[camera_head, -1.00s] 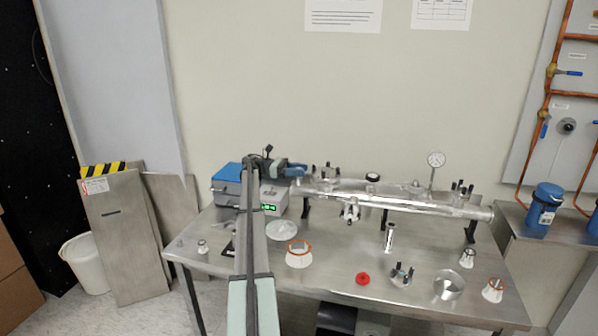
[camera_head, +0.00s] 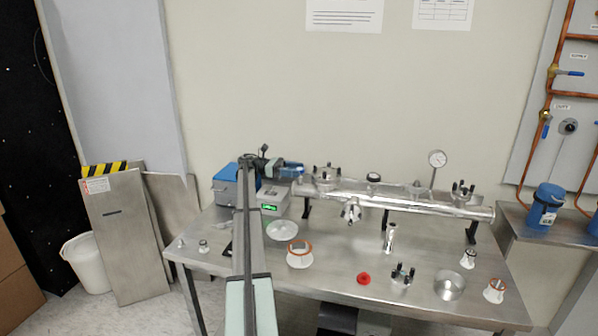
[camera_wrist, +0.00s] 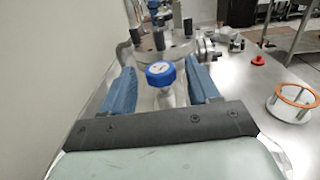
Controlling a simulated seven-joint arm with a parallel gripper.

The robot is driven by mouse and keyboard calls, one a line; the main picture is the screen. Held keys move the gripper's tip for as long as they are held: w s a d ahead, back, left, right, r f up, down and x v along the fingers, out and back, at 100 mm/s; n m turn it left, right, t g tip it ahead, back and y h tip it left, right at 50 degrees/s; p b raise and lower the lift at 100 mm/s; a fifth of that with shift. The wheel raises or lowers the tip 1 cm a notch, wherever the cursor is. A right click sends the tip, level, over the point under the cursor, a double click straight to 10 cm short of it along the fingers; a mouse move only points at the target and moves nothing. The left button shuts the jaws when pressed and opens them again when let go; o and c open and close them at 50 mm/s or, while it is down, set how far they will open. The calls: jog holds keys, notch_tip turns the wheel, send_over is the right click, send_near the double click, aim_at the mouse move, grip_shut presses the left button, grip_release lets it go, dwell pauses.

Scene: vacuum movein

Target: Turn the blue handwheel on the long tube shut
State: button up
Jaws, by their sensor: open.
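The long tube (camera_head: 420,202) is a shiny metal cylinder lying on stands above the bench. The blue handwheel (camera_wrist: 161,74) shows in the wrist view, a small round knob on a metal stem near the tube's left end. My gripper (camera_wrist: 163,82) is open, with its two blue fingers on either side of the handwheel. A gap shows between each finger and the wheel. In the head view my gripper (camera_head: 292,170) is at the tube's left end, and it hides the handwheel there.
The metal bench (camera_head: 330,270) carries a red cap (camera_head: 364,278), an orange-rimmed ring part (camera_head: 300,254) and several small fittings. A gauge (camera_head: 438,159) stands up from the tube. The wall is close behind.

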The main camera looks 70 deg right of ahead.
jog(key=w, duration=0.5)
jog(key=shift+w+a, duration=0.1)
jog(key=s+a+n+t+h, duration=0.3)
jog(key=s+a+n+h, duration=0.5)
jog(key=a, duration=0.9)
jog(key=w+d+n+t+h, duration=0.5)
jog(key=n+t+h, duration=0.1)
jog(key=t+h, duration=0.25)
jog(key=x, duration=1.3)
jog(key=shift+w+d, duration=0.1)
jog(key=shift+c, duration=0.3)
